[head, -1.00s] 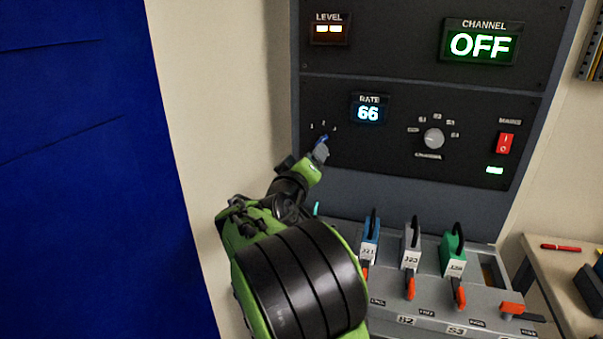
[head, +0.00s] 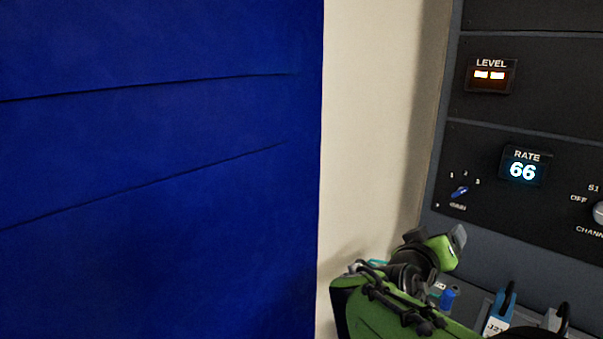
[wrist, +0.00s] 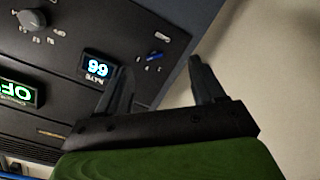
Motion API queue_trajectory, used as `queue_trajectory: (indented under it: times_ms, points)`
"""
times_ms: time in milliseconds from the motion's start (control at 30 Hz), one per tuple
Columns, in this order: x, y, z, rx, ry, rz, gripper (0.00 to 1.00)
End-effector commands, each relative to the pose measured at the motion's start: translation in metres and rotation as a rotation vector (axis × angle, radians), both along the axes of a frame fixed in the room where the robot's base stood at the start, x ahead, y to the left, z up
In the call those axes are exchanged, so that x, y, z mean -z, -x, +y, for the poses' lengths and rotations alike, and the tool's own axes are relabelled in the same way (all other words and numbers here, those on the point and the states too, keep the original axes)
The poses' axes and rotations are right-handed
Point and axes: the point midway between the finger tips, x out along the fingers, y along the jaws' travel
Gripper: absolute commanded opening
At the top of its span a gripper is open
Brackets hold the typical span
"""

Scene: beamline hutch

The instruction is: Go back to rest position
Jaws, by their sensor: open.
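My green and black gripper (head: 456,238) is in the lower right of the head view, in front of the rack panel (head: 520,100) and left of the RATE display. In the wrist view its two dark fingers (wrist: 160,80) stand apart with nothing between them. The small blue selector knob (head: 460,192) lies above and apart from the gripper in the head view; it also shows near the fingers in the wrist view (wrist: 154,57).
A large blue panel (head: 160,170) fills the left of the head view. A beige wall strip (head: 370,120) lies between it and the rack. A blue-handled connector (head: 499,314) stands low on the right, near my arm.

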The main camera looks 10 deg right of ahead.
Motion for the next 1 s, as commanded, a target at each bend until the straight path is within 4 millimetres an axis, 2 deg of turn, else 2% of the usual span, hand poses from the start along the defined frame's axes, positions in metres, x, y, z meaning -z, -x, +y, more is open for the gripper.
queue_trajectory:
  times_ms: [67, 133, 300, 400, 600, 700, 1000]
  points:
    - [0.021, 0.028, -0.003, -0.007, -0.213, 0.037, 0.68]
    - [0.043, 0.056, 0.011, -0.042, -0.410, 0.094, 0.68]
    - [0.076, 0.131, 0.072, -0.172, -0.731, 0.265, 0.68]
    - [0.088, 0.175, 0.107, -0.245, -0.822, 0.371, 0.68]
    - [0.110, 0.256, 0.158, -0.351, -0.875, 0.577, 0.68]
    - [0.075, 0.250, 0.157, -0.349, -0.878, 0.574, 0.68]
    - [-0.005, 0.249, 0.157, -0.349, -0.877, 0.573, 0.68]
